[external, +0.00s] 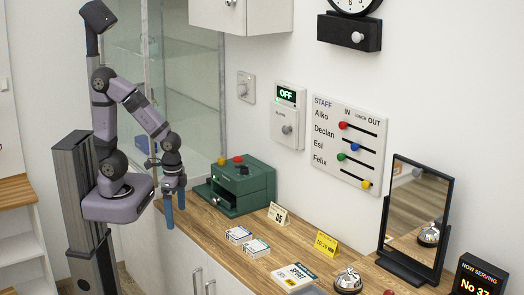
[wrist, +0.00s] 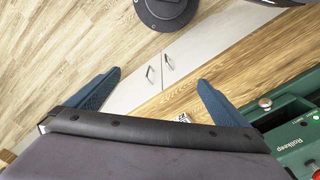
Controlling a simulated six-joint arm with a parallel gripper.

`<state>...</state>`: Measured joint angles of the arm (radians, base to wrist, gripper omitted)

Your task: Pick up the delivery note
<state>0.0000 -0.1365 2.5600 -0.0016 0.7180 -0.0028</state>
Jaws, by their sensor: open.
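I cannot make out any paper that is surely the delivery note. My gripper (external: 174,205) is open and empty, pointing down beside the counter's left end, left of the green box (external: 238,187). In the wrist view its two blue fingers (wrist: 159,80) are spread apart, over the cabinet doors and counter edge. A small white printed piece (wrist: 183,118) shows there, partly hidden by the gripper body. On the counter lie two small white-and-blue packs (external: 238,235) and a flat printed item (external: 294,277), its lettering too small to read surely.
A white tent card (external: 278,214), yellow card (external: 326,244), bell (external: 348,281), mirror (external: 417,215) and number display (external: 480,277) stand on the wooden counter (external: 300,250). A glass cabinet (external: 190,85) is behind my arm. The staff board (external: 348,143) hangs above.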

